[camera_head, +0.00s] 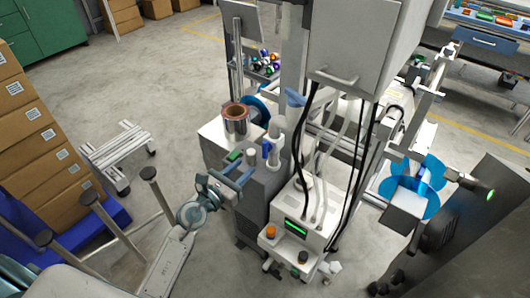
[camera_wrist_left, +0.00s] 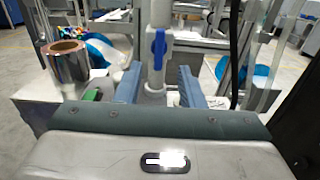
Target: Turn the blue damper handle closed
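The blue damper handle (camera_head: 266,149) is a small upright lever on a pale vertical pipe (camera_head: 276,150) at the machine's front. In the left wrist view the handle (camera_wrist_left: 158,48) stands upright along the pipe (camera_wrist_left: 157,78), near the picture's middle. My left gripper (camera_head: 237,167) is open and empty, to the left of the handle in the head view. In the left wrist view its two blue-grey fingers (camera_wrist_left: 158,72) are spread to either side of the pipe's line, with the handle beyond and apart from them. My right gripper is not in view.
A copper-coloured film roll (camera_head: 235,122) stands on the machine top left of the pipe. A white control box (camera_head: 300,222) with hanging black and white hoses is close on the right. A grey cabinet (camera_head: 352,45) overhangs behind.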

